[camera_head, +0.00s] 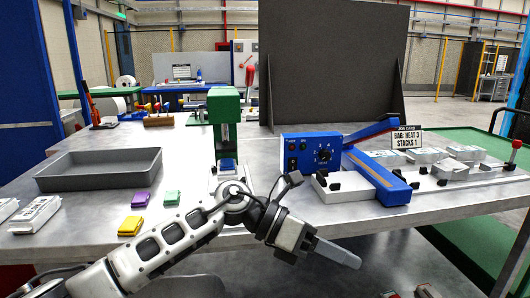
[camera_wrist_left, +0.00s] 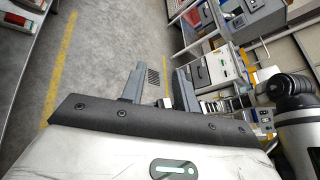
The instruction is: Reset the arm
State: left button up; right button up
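My left arm comes in from the lower left of the head view and crosses in front of the table's front edge. My left gripper (camera_head: 338,254) points to the right and slightly down, apart from the objects on the table. Its fingers overlap in the head view. In the left wrist view the two fingers of the left gripper (camera_wrist_left: 160,86) stand apart with grey floor showing between them, and nothing is held. My right gripper is not in view.
The grey table (camera_head: 330,220) holds a grey tray (camera_head: 100,170), coloured blocks (camera_head: 138,199), a green press (camera_head: 224,106) and a blue sealer (camera_head: 312,150) with a job card (camera_head: 407,137). A dark panel (camera_head: 335,55) stands behind. Bare floor (camera_wrist_left: 105,50) shows in the left wrist view.

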pick_arm(q)
jog(key=s+a+f+m+t+y+p, duration=0.15)
jog(key=a+f+m+t, duration=0.25)
jog(key=a+m+t, duration=0.45)
jog(key=a+f+m+t+y+p, duration=0.1)
jog(key=a+f+m+t+y, duration=0.3)
jog(key=m, duration=0.8)
jog(key=s+a+f+m+t+y+p, duration=0.1)
jog(key=a+f+m+t, duration=0.35)
jog(key=m+t, duration=0.45)
jog(key=s+a+f+n+g+y, duration=0.1)
jog(key=s+a+f+n+g, duration=0.2)
jog(key=s, duration=0.3)
jog(key=s+a+f+n+g+y, duration=0.2)
jog(key=s+a+f+n+g, duration=0.1)
jog(key=s+a+f+g, duration=0.1)
notch_tip(320, 180, down, 3)
jog(key=s+a, duration=0.1)
jog(key=s, duration=0.1)
jog(key=shift+s+a+r+p, duration=0.2)
jog(key=shift+s+a+p, duration=0.1)
jog(key=shift+s+p, duration=0.1)
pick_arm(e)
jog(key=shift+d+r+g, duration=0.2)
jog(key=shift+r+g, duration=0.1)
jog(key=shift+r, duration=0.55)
